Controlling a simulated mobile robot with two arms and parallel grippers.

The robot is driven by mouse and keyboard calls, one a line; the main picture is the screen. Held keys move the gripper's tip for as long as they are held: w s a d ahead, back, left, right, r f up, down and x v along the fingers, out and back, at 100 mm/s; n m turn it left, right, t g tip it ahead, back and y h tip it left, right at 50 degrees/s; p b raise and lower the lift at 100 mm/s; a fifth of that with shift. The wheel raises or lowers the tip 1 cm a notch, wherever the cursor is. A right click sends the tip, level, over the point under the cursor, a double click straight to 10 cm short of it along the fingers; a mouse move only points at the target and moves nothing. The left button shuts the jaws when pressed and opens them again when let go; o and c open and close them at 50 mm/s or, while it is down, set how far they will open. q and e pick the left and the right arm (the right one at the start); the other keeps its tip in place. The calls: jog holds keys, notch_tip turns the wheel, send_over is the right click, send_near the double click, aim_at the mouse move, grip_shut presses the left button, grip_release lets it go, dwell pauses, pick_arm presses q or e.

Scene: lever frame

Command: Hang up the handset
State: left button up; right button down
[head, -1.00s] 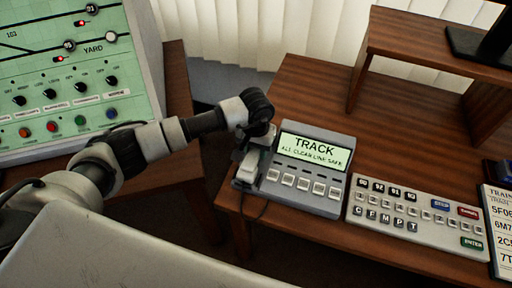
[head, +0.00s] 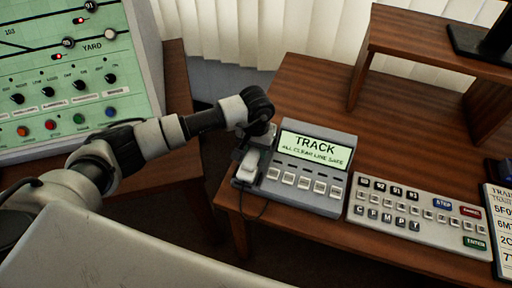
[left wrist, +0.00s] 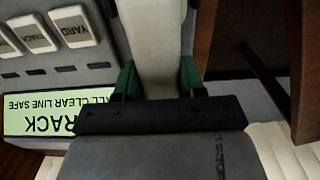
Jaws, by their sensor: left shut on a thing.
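The white handset (head: 248,166) lies along the left side of the grey phone unit (head: 312,205), on or just above its cradle; I cannot tell whether it is fully seated. The unit's screen reads "TRACK ALL CLEAR LINE SAFE". My left gripper (head: 250,145) comes down over the handset from above, partly hidden by my own wrist. In the left wrist view the handset (left wrist: 155,40) runs between the green fingertips of my left gripper (left wrist: 158,78), which is shut on it. The phone unit (left wrist: 75,85) is beside it there. My right gripper is not in view.
A keypad (head: 420,215) sits right of the phone unit on the wooden desk (head: 310,95). A raised wooden shelf (head: 430,45) stands behind. A green control panel (head: 70,75) is at left. A dark cord (head: 250,208) hangs by the desk's edge.

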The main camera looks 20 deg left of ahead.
pick_arm(q)
jog(key=o, duration=1.1)
notch_tip(320, 180, up, 11)
jog(key=shift+f+b, duration=0.1)
jog(key=shift+b, duration=0.5)
